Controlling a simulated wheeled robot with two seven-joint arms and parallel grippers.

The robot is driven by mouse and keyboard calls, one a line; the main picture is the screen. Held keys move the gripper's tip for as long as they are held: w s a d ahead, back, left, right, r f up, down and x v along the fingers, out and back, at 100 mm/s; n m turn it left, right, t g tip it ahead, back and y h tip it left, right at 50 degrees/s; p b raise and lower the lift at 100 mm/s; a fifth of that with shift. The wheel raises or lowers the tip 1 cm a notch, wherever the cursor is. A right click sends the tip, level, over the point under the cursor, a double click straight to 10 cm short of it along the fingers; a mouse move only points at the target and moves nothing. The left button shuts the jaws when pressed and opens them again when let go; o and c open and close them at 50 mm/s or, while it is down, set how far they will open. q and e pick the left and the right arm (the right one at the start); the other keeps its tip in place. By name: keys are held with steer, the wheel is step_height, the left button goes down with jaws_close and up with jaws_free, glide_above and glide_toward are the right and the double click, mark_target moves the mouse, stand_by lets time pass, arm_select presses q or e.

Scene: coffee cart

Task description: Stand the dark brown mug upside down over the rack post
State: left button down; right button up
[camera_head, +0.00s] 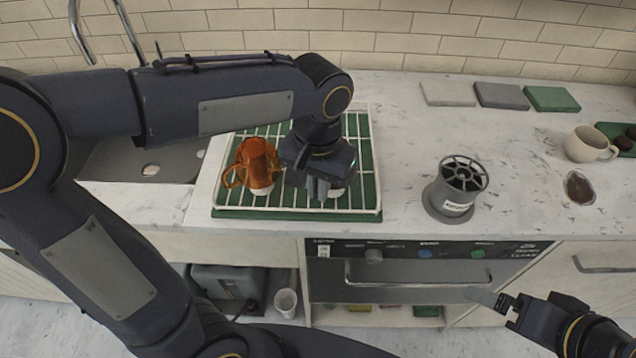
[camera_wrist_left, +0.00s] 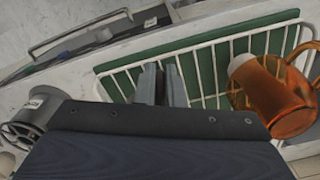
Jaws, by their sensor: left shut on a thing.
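An amber-brown mug (camera_head: 257,160) is upside down over a white post (camera_head: 262,190) on the left part of the rack (camera_head: 225,211); it also shows in the wrist view (camera_wrist_left: 275,95). It is the only brown mug I can make out, and it looks amber rather than dark. My left gripper (camera_head: 318,188) is low over the rack, right of the mug and apart from it. Its fingers (camera_wrist_left: 160,85) are close together; what they hold is hidden. A small pale part (camera_head: 338,191) shows beside them. My right gripper (camera_head: 503,304) is low at the right, away from the rack.
A grey round canister (camera_head: 437,205) stands right of the rack and shows in the wrist view (camera_wrist_left: 30,115). A cream mug (camera_head: 588,146) stands far right. Flat blocks, including a green one (camera_head: 553,99), lie at the back. Counter between rack and canister is clear.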

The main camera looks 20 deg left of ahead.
arm_select(q)
steer(key=shift+f, duration=0.3)
stand_by(0.5)
steer(key=c, duration=1.5)
jaws_free()
steer(key=shift+o, duration=0.2)
step_height(320, 180, up, 8)
steer(key=shift+f, duration=0.1)
steer(key=s+a+f+n+t+h, duration=0.2)
steer(key=s+a+f+t, duration=0.3)
steer(key=s+a+f, duration=0.3)
steer(key=s+h, duration=0.1)
steer(key=s, duration=0.3)
steer(key=shift+n+t+h, duration=0.3)
steer(key=shift+n+h, duration=0.1)
